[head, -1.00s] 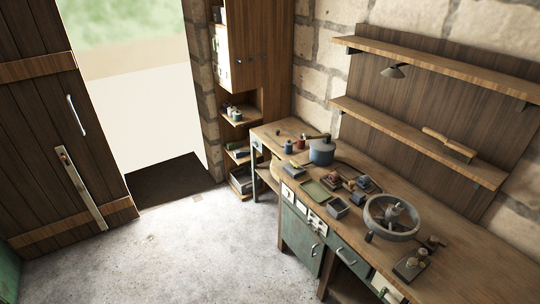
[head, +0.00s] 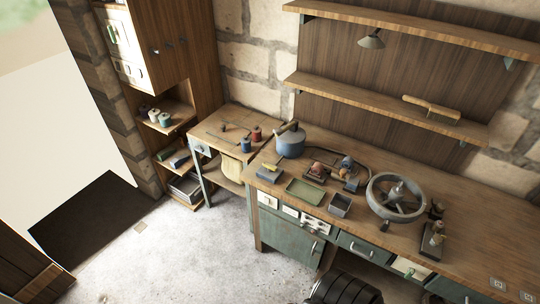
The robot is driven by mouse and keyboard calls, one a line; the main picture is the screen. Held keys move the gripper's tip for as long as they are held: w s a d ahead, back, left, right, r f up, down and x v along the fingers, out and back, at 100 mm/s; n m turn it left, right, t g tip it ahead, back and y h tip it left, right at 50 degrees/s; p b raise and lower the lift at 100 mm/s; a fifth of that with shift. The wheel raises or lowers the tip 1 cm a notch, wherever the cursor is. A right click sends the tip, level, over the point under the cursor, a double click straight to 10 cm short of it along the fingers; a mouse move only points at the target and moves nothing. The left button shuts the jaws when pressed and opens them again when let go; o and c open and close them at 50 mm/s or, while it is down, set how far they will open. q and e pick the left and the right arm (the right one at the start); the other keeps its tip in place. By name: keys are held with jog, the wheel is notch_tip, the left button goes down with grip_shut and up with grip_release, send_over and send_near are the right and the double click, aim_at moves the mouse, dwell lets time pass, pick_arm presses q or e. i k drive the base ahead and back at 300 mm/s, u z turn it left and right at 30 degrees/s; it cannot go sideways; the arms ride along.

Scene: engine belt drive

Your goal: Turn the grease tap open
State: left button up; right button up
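A small dark stand with upright brass-coloured fittings (head: 434,238) is on the bench to the right of a grey spoked wheel (head: 396,197). It may hold the grease tap, but it is too small to tell, and I cannot see whether any tap is open or closed. The wheel lies on the bench with a hub in its middle. Neither of my grippers is in view.
The wooden bench (head: 470,256) runs along the stone wall. A blue-grey pot (head: 290,142), a green tray (head: 304,190) and a grey box (head: 340,205) stand on it. Shelves hang above. A black rounded shape (head: 345,290) at the bottom is unclear. Concrete floor lies free at left.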

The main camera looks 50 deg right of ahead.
aim_at(270, 167)
jog(key=z, duration=0.65)
jog(key=i, duration=0.95)
jog(key=z, duration=1)
